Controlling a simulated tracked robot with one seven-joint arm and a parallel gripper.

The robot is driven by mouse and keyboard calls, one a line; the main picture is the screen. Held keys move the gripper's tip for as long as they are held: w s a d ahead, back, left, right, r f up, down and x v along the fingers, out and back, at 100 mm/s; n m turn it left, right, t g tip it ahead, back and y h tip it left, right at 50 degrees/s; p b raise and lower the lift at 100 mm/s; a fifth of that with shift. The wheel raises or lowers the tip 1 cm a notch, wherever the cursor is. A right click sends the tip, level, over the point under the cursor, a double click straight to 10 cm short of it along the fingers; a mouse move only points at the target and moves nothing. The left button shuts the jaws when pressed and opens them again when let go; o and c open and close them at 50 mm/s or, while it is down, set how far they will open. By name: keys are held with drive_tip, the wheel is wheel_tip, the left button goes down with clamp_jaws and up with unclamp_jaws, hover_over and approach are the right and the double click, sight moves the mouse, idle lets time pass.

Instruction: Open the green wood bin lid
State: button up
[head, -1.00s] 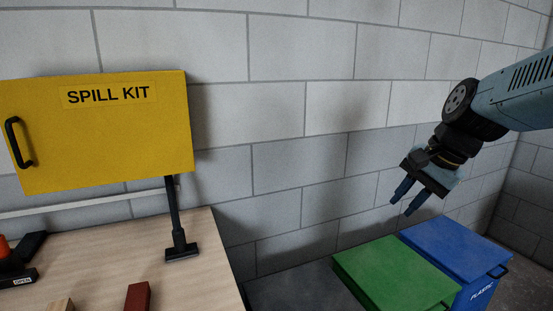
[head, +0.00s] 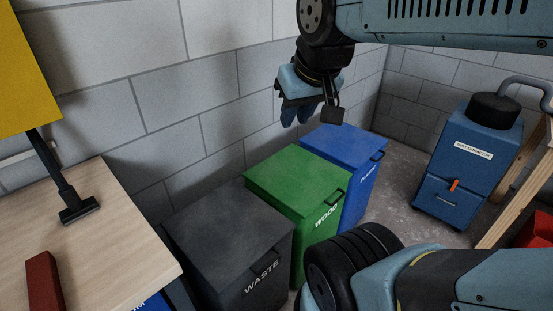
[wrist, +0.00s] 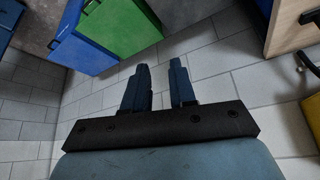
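The green bin marked WOOD (head: 292,185) stands between the grey WASTE bin and the blue PLASTIC bin. Its flat lid is shut, with a dark handle (head: 334,197) at the front edge. In the wrist view the green bin (wrist: 122,28) shows at the top, left of centre. My gripper (head: 295,118) is in the air near the wall, in the picture above the back of the green and blue bins, apart from the lid. In the wrist view my gripper (wrist: 158,72) has its two fingers apart with nothing between them.
The grey bin (head: 228,235) and blue bin (head: 345,150) stand close on either side. A wooden worktop (head: 110,245) is at left. A blue dust extractor (head: 468,165) stands at right. Floor (head: 400,200) is clear between it and the bins.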

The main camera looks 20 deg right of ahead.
drive_tip(key=shift+o, duration=0.8)
drive_tip(key=shift+w, duration=0.1)
drive_tip(key=n+t+y, duration=0.3)
drive_tip(key=n+y, duration=0.7)
drive_tip(key=n, duration=2.5)
hover_over(338, 199)
drive_tip(key=s+a, duration=0.2)
drive_tip(key=s, duration=0.3)
wheel_tip(338, 199, down, 36)
drive_tip(key=s+d+f+m+t+h, duration=0.2)
drive_tip(key=s+d+f+m+t, duration=0.15)
drive_tip(key=f+m, duration=0.35)
drive_tip(key=s+d+f+m+t+h, duration=0.25)
drive_tip(key=d+f+m, duration=0.2)
drive_tip(key=f, duration=0.45)
drive_tip(key=shift+m+y, duration=0.25)
drive_tip(key=shift+m, duration=0.2)
drive_tip(key=x, duration=1.3)
drive_tip(key=shift+s+a, duration=0.15)
drive_tip(key=shift+a, duration=0.2)
drive_tip(key=shift+c, duration=0.3)
